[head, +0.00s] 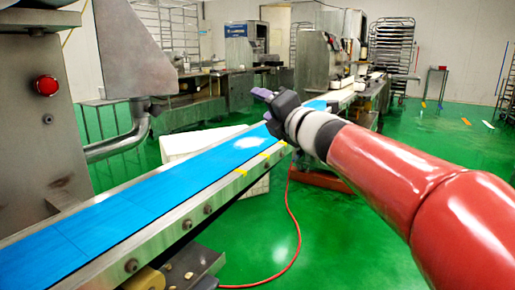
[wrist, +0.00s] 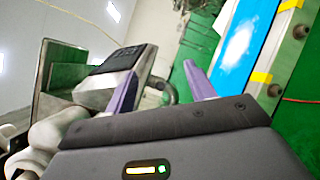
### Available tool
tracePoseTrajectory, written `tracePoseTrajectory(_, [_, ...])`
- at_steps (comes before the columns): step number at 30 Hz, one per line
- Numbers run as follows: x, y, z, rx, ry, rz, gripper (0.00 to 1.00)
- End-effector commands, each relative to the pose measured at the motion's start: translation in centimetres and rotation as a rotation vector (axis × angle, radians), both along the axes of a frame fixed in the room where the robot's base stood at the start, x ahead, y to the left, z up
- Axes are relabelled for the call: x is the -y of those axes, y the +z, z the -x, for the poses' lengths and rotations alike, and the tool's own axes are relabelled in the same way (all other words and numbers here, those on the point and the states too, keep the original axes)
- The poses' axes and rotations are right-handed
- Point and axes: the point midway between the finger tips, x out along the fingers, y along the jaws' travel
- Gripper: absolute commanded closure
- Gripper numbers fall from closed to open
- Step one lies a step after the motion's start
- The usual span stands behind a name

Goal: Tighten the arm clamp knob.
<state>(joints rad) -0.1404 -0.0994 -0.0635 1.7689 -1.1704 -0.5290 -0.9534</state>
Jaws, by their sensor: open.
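My gripper (head: 264,97) is raised over the far part of the blue belt, apart from the machine. In the wrist view its two purple fingers (wrist: 160,86) are spread with nothing between them. A machine with a dark panel (wrist: 110,68) shows behind the left finger.
The blue conveyor belt (head: 120,205) runs diagonally, with bolts along its metal rail (head: 165,228). It also shows in the wrist view (wrist: 244,40). A white bin (head: 178,147) stands behind it. A red hose (head: 292,225) lies on the open green floor (head: 340,245).

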Motion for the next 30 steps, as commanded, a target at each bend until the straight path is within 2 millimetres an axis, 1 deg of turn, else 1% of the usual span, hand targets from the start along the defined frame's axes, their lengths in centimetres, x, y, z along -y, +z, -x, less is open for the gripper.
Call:
tracePoseTrajectory(1, [1.6, 0.3, 0.6, -0.05, -0.061, -0.078, 0.45])
tracePoseTrajectory(2, [2.5, 0.2, 0.8, -0.086, -0.099, -0.13, 0.45])
tracePoseTrajectory(5, [6.4, -0.9, 2.4, -0.228, -0.252, -0.347, 0.45])
tracePoseTrajectory(6, [8.1, -1.9, 3.4, -0.299, -0.323, -0.455, 0.45])
tracePoseTrajectory(8, [10.8, -4.0, 5.6, -0.421, -0.447, -0.64, 0.45])
tracePoseTrajectory(9, [12.4, -5.9, 7.4, -0.509, -0.536, -0.771, 0.45])
tracePoseTrajectory(11, [14.2, -9.1, 10.3, -0.635, -0.659, -0.959, 0.45])
tracePoseTrajectory(12, [15.1, -11.2, 12.4, -0.713, -0.738, -1.074, 0.45])
tracePoseTrajectory(14, [15.8, -14.4, 15.6, -0.826, -0.853, -1.235, 0.45])
tracePoseTrajectory(15, [15.9, -16.4, 17.8, -0.899, -0.926, -1.332, 0.45])
tracePoseTrajectory(17, [15.8, -19.1, 20.8, -0.995, -1.027, -1.46, 0.45])
tracePoseTrajectory(18, [15.5, -20.7, 22.7, -1.053, -1.089, -1.533, 0.45])
tracePoseTrajectory(21, [14.6, -23.7, 26.7, -1.171, -1.218, -1.672, 0.45])
tracePoseTrajectory(24, [13.8, -25.4, 29.1, -1.246, -1.303, -1.753, 0.45])
tracePoseTrajectory(25, [13.6, -25.7, 29.6, -1.259, -1.319, -1.767, 0.45])
tracePoseTrajectory(27, [13.4, -26.2, 30.3, -1.281, -1.344, -1.787, 0.45])
tracePoseTrajectory(30, [13.3, -26.4, 30.5, -1.288, -1.353, -1.795, 0.45])
